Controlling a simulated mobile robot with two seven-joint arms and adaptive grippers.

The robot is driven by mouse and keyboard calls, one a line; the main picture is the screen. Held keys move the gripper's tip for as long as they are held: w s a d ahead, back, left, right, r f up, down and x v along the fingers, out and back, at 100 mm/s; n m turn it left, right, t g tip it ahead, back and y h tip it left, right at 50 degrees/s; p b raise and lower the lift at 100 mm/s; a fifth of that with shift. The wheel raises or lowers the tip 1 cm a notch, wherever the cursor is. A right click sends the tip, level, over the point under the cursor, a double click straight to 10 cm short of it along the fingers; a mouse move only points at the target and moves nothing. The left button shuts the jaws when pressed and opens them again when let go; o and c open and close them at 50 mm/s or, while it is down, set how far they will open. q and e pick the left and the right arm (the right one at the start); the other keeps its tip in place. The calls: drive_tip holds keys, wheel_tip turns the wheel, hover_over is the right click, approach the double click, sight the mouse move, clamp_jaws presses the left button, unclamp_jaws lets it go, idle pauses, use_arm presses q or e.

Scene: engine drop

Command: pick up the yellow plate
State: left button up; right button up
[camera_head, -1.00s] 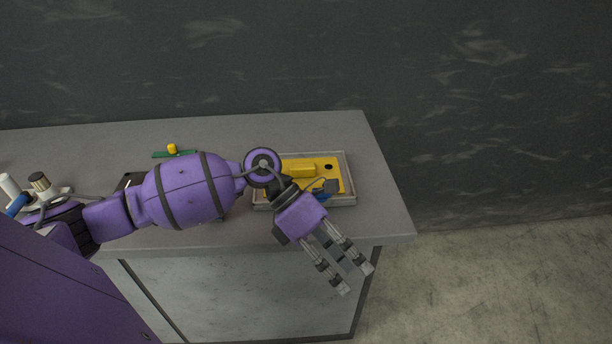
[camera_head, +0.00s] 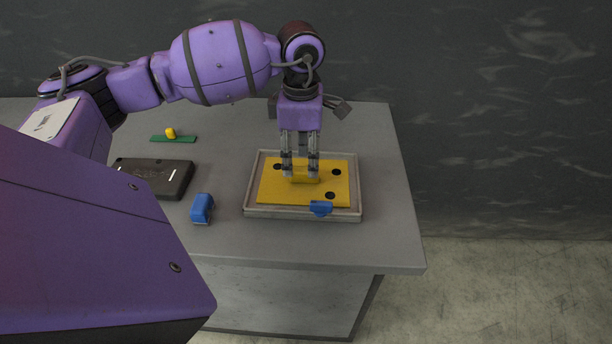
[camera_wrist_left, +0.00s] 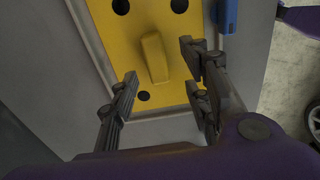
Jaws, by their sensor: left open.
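The yellow plate (camera_head: 272,190) lies in a shallow grey tray (camera_head: 252,211) on the table. It has dark round holes and a raised yellow handle block (camera_head: 305,178) in its middle. My left gripper (camera_head: 300,174) points down over the plate with its fingertips around the handle. In the left wrist view, the open fingers (camera_wrist_left: 160,82) stand on either side of the handle (camera_wrist_left: 154,57), with gaps between. The plate also shows there (camera_wrist_left: 110,42). I cannot tell whether the fingertips touch the plate. My right gripper is not in view.
A blue piece (camera_head: 320,208) sits at the plate's front edge. Another blue piece (camera_head: 202,208) lies left of the tray. A black flat box (camera_head: 158,178) and a green piece with a yellow knob (camera_head: 174,138) lie farther left. The table's right edge is close to the tray.

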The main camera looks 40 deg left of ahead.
sight(305, 170)
use_arm(q)
drive_tip(key=f, duration=0.3)
drive_tip(key=shift+w+d+f+p, duration=0.2)
drive_tip(key=shift+w+f+p, duration=0.1)
drive_tip(key=shift+w+f, duration=0.1)
drive_tip(key=shift+f, duration=0.45)
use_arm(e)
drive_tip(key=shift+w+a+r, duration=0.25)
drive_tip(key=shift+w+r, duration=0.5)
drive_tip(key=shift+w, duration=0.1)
use_arm(q)
drive_tip(key=shift+c, duration=1.1)
clamp_jaws()
